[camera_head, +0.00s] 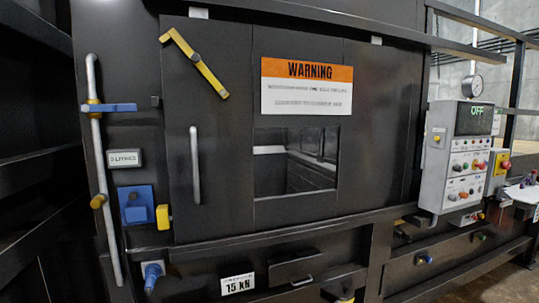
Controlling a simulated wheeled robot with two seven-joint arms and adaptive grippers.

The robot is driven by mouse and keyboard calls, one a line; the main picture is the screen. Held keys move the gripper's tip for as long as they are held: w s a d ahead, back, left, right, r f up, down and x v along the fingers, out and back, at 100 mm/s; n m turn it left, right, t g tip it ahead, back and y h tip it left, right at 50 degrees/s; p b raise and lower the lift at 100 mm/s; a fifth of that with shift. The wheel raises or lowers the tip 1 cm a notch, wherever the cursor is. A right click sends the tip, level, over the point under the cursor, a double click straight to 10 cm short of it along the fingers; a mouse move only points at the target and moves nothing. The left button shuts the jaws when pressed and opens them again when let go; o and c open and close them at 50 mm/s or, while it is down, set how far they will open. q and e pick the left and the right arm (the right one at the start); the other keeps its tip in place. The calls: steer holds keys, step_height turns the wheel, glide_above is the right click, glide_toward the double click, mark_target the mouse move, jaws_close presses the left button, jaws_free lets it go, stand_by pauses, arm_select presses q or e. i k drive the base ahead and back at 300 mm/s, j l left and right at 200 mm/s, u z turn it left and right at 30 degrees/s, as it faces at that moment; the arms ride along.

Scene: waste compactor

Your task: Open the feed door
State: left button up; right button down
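The feed door (220,150) is a dark panel in the middle of the compactor and looks shut. A grey vertical bar handle (195,165) is on its left part. A yellow lever (195,62) sits slanted near its top left. A window (296,161) in the door area shows a dark interior. A yellow block (163,217) sits by the door's lower left edge, beside a blue box (136,205) on the frame. Neither of my grippers is in view.
A grey control box (460,155) reading OFF stands at the right, with a gauge (472,86) above it. A dark rail (270,235) runs below the door. A grey pipe (98,160) with a blue lever (110,107) stands at the left.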

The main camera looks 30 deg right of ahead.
mark_target(274, 91)
steer(key=z, duration=1.3)
